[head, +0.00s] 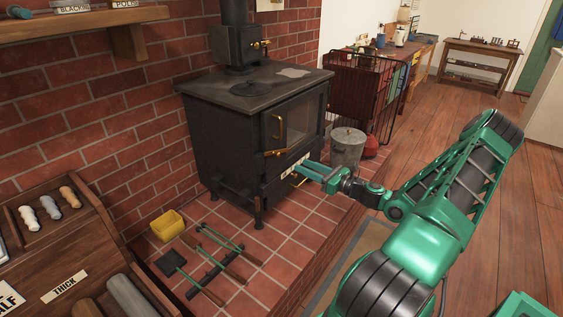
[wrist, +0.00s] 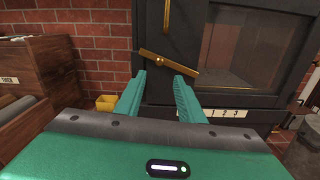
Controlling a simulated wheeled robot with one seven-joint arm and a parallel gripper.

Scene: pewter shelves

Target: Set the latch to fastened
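The black stove (head: 215,125) stands on the tiled hearth, its glazed door closed against the front. The latch is a small brass bar (head: 275,153) low on the door's left side, below an upright brass handle (head: 276,125). In the wrist view the latch (wrist: 168,61) is tilted, left end higher than right, just beyond my fingertips. My gripper (head: 307,169) is in front of the stove, right of and slightly below the latch in the head view. In the wrist view my gripper (wrist: 164,76) is open with nothing between its fingers. I see no contact with the latch.
A numbered white label (wrist: 227,113) is below the door glass. A lidded metal bucket (head: 346,148) stands right of the stove. Fire tools (head: 205,272) and a yellow tub (head: 167,226) lie on the hearth. A wooden rack (head: 60,225) is at left.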

